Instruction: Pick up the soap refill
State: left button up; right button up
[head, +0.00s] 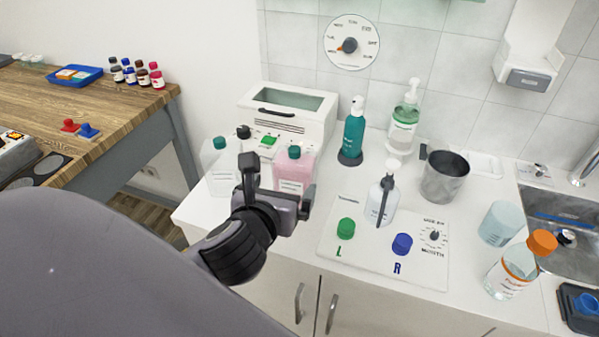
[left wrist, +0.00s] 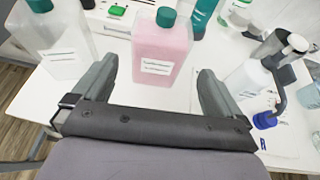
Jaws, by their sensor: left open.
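A pink, squarish bottle with a green cap and white label (head: 293,168), likely the soap refill, stands upright on the white counter. Its label is too small to read. My left gripper (head: 279,184) is open and empty in front of it and hides its lower part in the head view. In the left wrist view the pink bottle (left wrist: 162,50) stands upright, framed between the two spread fingers (left wrist: 156,72). Neither finger visibly touches it. How far the fingertips reach along its sides I cannot tell. My right gripper is not in view.
A clear bottle with a green cap (head: 219,165) stands close left of the pink one. A white device (head: 287,115) is behind. A white pump bottle (head: 383,201) stands to the right on a panel with green (head: 345,228) and blue (head: 402,244) knobs.

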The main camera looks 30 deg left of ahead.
aim_at(295, 170)
pick_arm(q)
jog(key=shift+x, duration=5.1)
jog(key=c, duration=0.7)
